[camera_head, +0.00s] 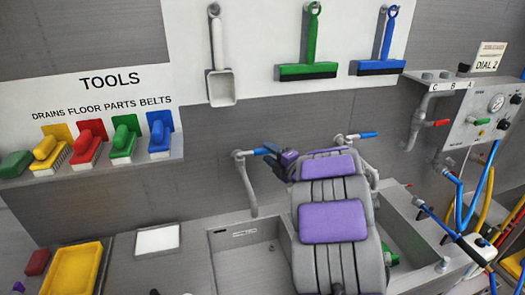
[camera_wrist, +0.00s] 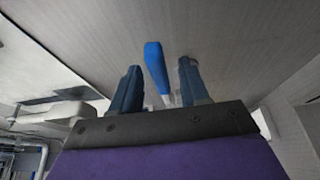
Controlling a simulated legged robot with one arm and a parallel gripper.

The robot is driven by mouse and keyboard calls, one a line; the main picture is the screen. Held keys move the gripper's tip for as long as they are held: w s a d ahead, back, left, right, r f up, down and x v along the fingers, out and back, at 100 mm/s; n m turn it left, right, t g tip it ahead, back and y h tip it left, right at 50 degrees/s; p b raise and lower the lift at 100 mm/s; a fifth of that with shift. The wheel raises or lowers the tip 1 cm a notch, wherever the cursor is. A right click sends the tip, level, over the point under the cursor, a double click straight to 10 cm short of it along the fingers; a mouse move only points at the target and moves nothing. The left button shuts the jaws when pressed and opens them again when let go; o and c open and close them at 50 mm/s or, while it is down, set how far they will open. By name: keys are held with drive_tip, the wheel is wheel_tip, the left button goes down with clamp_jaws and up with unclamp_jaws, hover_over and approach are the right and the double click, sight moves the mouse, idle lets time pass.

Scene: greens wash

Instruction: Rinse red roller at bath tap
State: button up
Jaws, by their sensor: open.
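My gripper (camera_head: 284,158) is beside the left tap over the sink, partly hidden by my purple and grey arm. In the wrist view my gripper (camera_wrist: 159,66) is open, with a blue tap lever (camera_wrist: 155,66) between its two dark blue fingers; I cannot tell whether they touch it. The left tap (camera_head: 251,185) has a grey spout that hangs down over the left basin (camera_head: 245,268), and its blue lever (camera_head: 263,151) points right. I cannot make out a red roller for certain. No running water shows at the left spout.
A second tap with a blue lever (camera_head: 369,135) stands behind my arm. A shelf (camera_head: 120,165) holds several coloured brushes. A yellow tray (camera_head: 74,270) and a red block (camera_head: 37,262) lie at lower left. Hoses (camera_head: 482,190) and a control panel (camera_head: 490,110) crowd the right.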

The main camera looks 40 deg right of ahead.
sight(268, 153)
drive_tip(key=shift+w+a, duration=0.1)
drive_tip(key=shift+w, duration=2.1)
drive_tip(key=shift+f, duration=0.15)
clamp_jaws()
